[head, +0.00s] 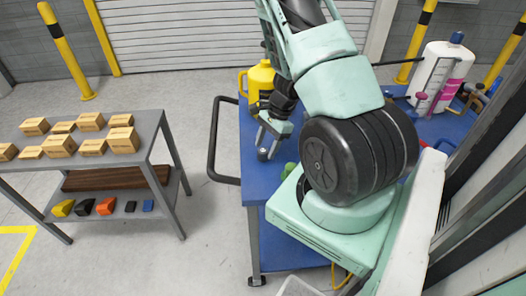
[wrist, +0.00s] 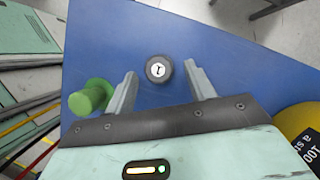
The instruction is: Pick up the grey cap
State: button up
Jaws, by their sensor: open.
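A round dark grey cap (wrist: 158,69) with a white, marked face on top sits on the blue table top in the wrist view. It lies between and just beyond the two fingertips of my gripper (wrist: 161,72), closer to the middle than to either finger. The fingers are apart and nothing is held. In the head view my gripper (head: 268,152) points down over the left part of the blue table (head: 250,135). I cannot make out the cap there; my gripper and arm cover that area.
A green knob-like object (wrist: 90,97) stands just left of the left finger. A yellow jug (head: 259,79) stands behind my gripper. A white bottle (head: 440,78) is at the back right. A grey shelf table (head: 85,165) with several cardboard boxes stands apart on the left.

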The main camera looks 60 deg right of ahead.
aim_at(265, 149)
jog(key=shift+x, duration=0.9)
grip_shut()
jog(key=shift+r, duration=0.2)
notch_tip(265, 149, up, 10)
jog(key=shift+f+b, duration=0.15)
jog(key=shift+b, duration=0.15)
